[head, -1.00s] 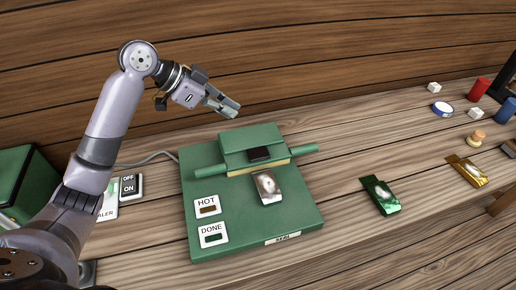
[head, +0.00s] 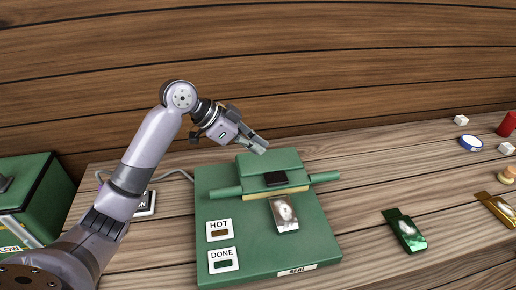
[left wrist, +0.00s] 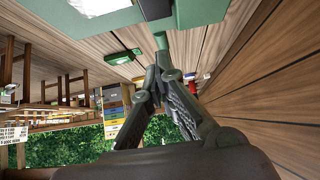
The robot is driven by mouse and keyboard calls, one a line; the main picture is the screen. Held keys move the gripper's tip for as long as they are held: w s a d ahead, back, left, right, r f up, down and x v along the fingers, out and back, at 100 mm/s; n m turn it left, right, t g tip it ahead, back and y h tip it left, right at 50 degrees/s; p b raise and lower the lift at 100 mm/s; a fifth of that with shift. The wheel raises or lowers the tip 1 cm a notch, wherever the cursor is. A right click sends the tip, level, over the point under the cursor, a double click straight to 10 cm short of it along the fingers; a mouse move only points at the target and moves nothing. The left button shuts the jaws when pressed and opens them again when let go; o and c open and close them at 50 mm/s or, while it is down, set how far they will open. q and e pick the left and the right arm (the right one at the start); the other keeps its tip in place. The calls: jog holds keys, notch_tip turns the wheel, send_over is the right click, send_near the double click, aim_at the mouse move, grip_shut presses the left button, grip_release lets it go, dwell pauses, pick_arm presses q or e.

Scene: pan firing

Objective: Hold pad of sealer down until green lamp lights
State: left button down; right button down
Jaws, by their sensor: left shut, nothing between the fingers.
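A silver packet (head: 285,215) lies at the front of the jaw. The HOT lamp (head: 219,231) looks dark brown and the DONE lamp (head: 223,264) looks dark green, both unlit. My left gripper (head: 259,146) is shut and empty, above and behind the pad, apart from it. In the left wrist view, its fingertips (left wrist: 162,42) point toward part of the sealer (left wrist: 190,10) at the top. My right gripper is not in view.
A green packet (head: 404,231) and a gold packet (head: 497,211) lie to the right. A blue and white roll (head: 470,143) and white cubes stand farther right. A green box (head: 35,195) is at the left. The wooden wall is close behind.

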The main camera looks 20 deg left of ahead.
pick_arm(q)
jog(key=p, duration=0.2)
send_over(286, 177)
jog(key=s+a, duration=0.2)
jog(key=a, duration=0.1)
jog(key=f, duration=0.5)
jog(key=shift+d, duration=0.2)
notch_tip(286, 177, down, 3)
jog(key=shift+w+r, duration=0.1)
jog(key=shift+a+f+p, duration=0.1)
jog(key=shift+f+p, duration=0.2)
jog(key=shift+f, duration=0.45)
jog(key=shift+f, duration=0.15)
